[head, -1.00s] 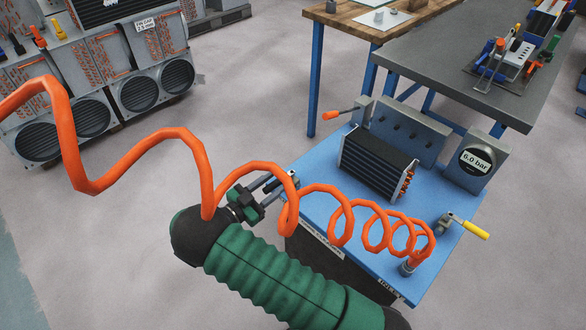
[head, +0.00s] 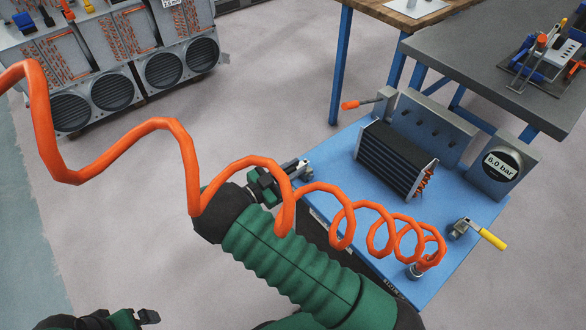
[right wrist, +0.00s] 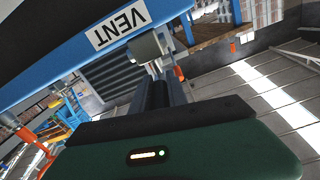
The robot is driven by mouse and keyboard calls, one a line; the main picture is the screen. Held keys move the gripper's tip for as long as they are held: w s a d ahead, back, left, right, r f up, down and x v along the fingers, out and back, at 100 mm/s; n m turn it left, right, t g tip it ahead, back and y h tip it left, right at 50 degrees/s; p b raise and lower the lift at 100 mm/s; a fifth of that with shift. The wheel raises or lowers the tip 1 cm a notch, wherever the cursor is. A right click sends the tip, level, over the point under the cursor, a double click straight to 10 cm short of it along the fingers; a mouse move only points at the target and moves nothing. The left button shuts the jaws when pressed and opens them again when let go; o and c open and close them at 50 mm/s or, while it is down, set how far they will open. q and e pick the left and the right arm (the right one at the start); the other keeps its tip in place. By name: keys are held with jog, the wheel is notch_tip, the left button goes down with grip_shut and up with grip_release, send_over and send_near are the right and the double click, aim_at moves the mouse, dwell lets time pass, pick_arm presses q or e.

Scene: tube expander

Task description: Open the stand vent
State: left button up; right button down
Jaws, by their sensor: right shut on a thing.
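In the right wrist view, a white VENT label (right wrist: 118,24) reads upside down on the blue edge. The grey vent part (right wrist: 146,46) sits beside it, in line with my jaws. The handle's exact angle cannot be told. The gauge (head: 503,165) reads 6.0 bar. My left gripper (head: 148,316) barely shows at the bottom left, its jaw state unclear.
A finned coil (head: 393,160) lies on the stand. A yellow-handled valve (head: 478,232) and an orange-tipped lever (head: 357,104) are on it too. The coiled orange hose (head: 165,130) hangs across my right arm. A grey table (head: 470,50) stands behind; open floor lies left.

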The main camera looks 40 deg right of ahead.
jog(key=shift+a+f, duration=0.15)
jog(key=shift+a, duration=0.2)
dwell(0.8)
